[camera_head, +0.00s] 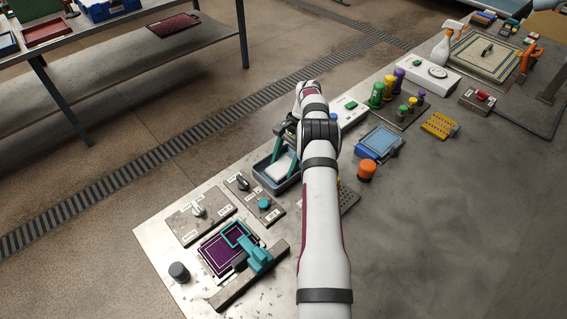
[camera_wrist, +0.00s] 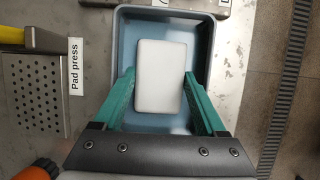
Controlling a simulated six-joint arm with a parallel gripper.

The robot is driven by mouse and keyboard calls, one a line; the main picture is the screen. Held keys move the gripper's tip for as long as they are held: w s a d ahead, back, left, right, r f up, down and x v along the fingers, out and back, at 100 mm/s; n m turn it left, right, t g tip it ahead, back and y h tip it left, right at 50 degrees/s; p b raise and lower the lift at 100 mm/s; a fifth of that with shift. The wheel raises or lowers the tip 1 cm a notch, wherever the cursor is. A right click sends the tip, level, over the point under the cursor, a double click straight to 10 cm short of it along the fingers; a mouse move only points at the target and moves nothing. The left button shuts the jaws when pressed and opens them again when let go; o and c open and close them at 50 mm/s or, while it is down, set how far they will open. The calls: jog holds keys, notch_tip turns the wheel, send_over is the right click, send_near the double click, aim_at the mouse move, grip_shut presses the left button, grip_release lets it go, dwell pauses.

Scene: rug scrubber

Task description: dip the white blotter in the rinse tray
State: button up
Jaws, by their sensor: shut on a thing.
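The white blotter (camera_wrist: 160,78) is a pale rounded block held between the two teal fingers of my gripper (camera_wrist: 158,72). It is over the inside of the blue-grey rinse tray (camera_wrist: 120,40), within its walls as seen in the wrist view. In the head view, part of the blotter (camera_head: 283,164) shows inside the tray (camera_head: 262,181) beneath my gripper (camera_head: 284,150), and my arm hides the right side. I cannot tell whether the blotter touches the tray's floor, nor whether there is liquid.
A perforated plate (camera_wrist: 36,92) labelled "Pad press" lies left of the tray in the wrist view. A knob panel (camera_head: 264,205) stands close in front of the tray in the head view. An orange knob (camera_head: 366,170) and a blue pad (camera_head: 380,143) are right of my arm.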

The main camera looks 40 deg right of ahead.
dwell(0.4)
jog(key=shift+r, duration=2.8)
jog(key=shift+r, duration=1.5)
jog(key=shift+s, duration=0.1)
